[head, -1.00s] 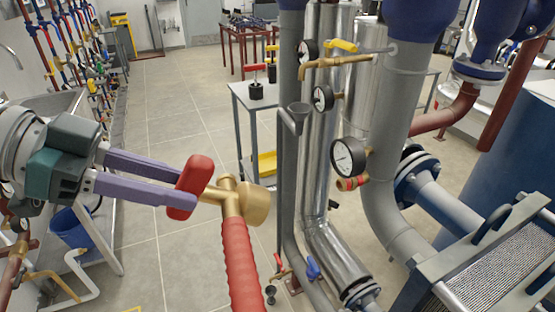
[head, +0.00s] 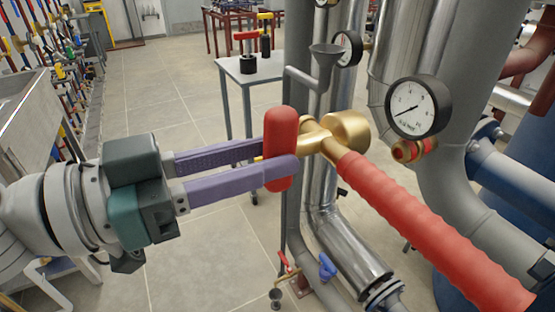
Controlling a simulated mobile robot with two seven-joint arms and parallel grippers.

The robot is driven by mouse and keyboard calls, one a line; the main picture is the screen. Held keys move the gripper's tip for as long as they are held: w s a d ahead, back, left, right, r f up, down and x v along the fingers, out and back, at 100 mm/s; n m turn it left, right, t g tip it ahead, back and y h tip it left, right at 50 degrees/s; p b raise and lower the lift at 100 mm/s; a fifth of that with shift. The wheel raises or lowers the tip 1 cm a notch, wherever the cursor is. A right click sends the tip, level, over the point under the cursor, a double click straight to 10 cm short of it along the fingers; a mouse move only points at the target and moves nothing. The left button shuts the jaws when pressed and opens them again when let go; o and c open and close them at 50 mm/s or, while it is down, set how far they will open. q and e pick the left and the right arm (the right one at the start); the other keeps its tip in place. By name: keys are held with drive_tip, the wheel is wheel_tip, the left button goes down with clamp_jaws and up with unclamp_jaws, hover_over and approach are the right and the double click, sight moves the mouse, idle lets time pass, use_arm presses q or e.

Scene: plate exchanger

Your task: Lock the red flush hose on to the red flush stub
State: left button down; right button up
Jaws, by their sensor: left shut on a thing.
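My left gripper (head: 279,160) is shut on the red handle (head: 281,120) of a brass hose fitting (head: 345,133). The red ribbed flush hose (head: 435,230) runs from this fitting down to the lower right. The fitting's wide round brass end points to the right and upward. A short red-banded brass stub (head: 412,151), likely the red flush stub, sits just below the pressure gauge at the right. The fitting is to the left of the stub, apart from it in the picture. My right gripper is not in view.
A pressure gauge (head: 415,107) stands right above the stub. Thick grey pipes (head: 455,120) and shiny clad pipes rise behind. A grey funnel (head: 324,60) is behind the fitting. A small table (head: 262,76) stands further back. Open tiled floor lies left of centre.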

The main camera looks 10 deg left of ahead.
use_arm(q)
wheel_tip(320, 180, down, 7)
drive_tip(key=b, duration=0.5)
drive_tip(key=b+x, duration=0.3)
drive_tip(key=x, duration=0.4)
drive_tip(key=shift+r+h, duration=0.3)
drive_tip(key=shift+r, duration=0.05)
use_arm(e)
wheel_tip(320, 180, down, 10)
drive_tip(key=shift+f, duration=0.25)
use_arm(q)
drive_tip(key=shift+w, duration=0.1)
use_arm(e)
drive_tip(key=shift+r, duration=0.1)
use_arm(q)
drive_tip(key=shift+w+d+f, duration=0.1)
drive_tip(key=shift+w+d, duration=0.1)
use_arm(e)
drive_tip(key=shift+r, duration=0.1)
use_arm(q)
drive_tip(key=shift+w+d+p, duration=0.25)
drive_tip(key=shift+d+p, duration=0.15)
drive_tip(key=shift+p, duration=0.05)
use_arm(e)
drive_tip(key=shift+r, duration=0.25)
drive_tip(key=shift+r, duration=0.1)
